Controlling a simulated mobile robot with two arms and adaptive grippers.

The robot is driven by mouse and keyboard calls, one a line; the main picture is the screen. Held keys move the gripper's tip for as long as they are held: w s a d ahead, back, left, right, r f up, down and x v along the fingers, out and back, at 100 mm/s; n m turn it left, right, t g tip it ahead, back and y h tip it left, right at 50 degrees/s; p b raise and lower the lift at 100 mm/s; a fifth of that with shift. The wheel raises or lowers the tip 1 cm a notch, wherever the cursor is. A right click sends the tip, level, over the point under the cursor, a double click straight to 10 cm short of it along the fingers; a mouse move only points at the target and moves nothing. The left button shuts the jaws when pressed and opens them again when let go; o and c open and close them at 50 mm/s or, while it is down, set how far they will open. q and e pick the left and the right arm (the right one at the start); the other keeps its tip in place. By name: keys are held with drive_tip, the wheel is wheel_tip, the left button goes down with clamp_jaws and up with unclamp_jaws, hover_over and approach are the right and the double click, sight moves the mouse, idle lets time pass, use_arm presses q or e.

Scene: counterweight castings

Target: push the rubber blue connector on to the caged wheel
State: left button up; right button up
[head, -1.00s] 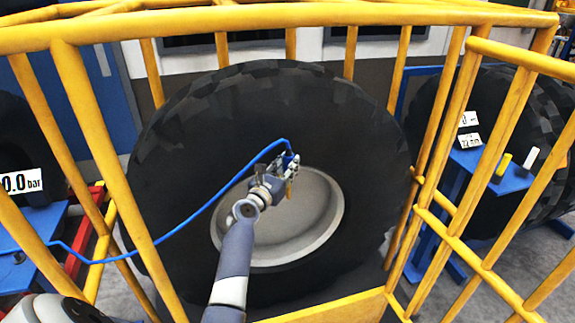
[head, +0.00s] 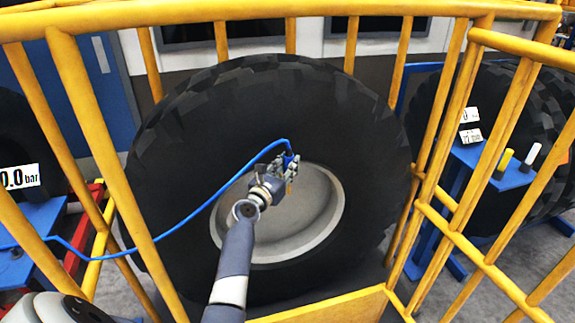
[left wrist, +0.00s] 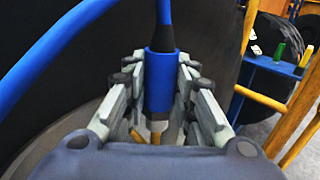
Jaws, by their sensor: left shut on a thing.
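The caged wheel is a big black tyre (head: 220,110) with a pale grey rim (head: 318,235), upright inside the yellow cage. My left gripper (head: 287,168) reaches to the upper part of the rim. In the left wrist view my left gripper (left wrist: 160,115) is shut on the blue connector (left wrist: 158,80), its fingers on both sides. A black collar and the blue hose (left wrist: 70,52) run from the connector. A brass piece (left wrist: 157,130) shows at its lower end; whether the connector touches the valve cannot be told. My right gripper is not in view.
Yellow cage bars (head: 95,120) surround the wheel. The blue hose (head: 165,240) hangs across to the left. A pressure display (head: 20,180) reading 0.0 bar stands at left. A blue stand (head: 500,170) with yellow and white cylinders is at right, beside another tyre.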

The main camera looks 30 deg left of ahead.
use_arm(q)
drive_tip(key=shift+f+b, duration=0.6)
drive_tip(key=shift+f, duration=0.15)
drive_tip(key=o, duration=1)
drive_tip(key=s+d, duration=0.1)
drive_tip(key=s, duration=1.1)
drive_tip(key=shift+d, duration=0.25)
drive_tip(key=shift+f, duration=0.1)
